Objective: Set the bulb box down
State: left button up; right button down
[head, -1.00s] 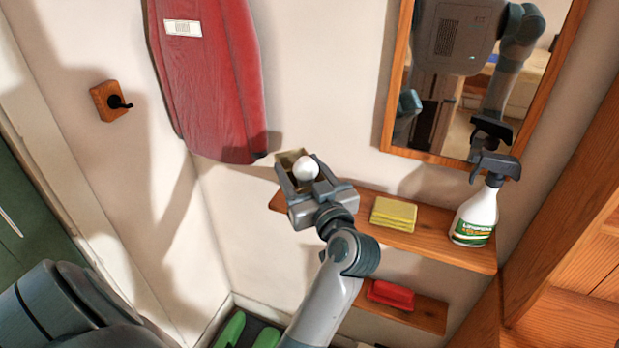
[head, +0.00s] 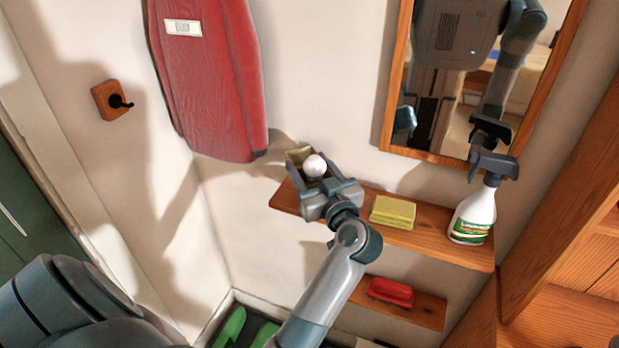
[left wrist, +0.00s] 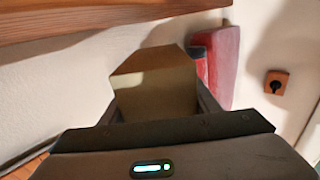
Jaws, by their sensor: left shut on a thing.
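The bulb box (head: 298,157) is a small tan open box with a round white bulb (head: 315,166) showing at its top. My left gripper (head: 313,177) is shut on it and holds it at the left end of the upper wooden shelf (head: 438,240). I cannot tell whether the box touches the shelf. In the left wrist view the box (left wrist: 155,92) shows its plain tan sides between the fingers. My right gripper is not directly in view.
A yellow sponge pack (head: 393,212) and a spray bottle (head: 473,215) stand farther right on the shelf. A red item (head: 391,291) lies on the lower shelf. A red board (head: 208,85) hangs at left, and a mirror (head: 450,90) hangs above the shelf.

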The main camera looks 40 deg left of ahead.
pick_arm(q)
jog(key=shift+f, duration=0.4)
notch_tip(320, 180, down, 2)
jog(key=shift+f, duration=0.1)
jog(key=shift+w+f+p, duration=0.15)
jog(key=shift+p, duration=0.25)
jog(key=shift+a+f, duration=0.1)
jog(key=shift+f, duration=0.2)
jog(key=o, duration=1)
jog(key=shift+f, duration=0.1)
jog(key=shift+o, duration=0.2)
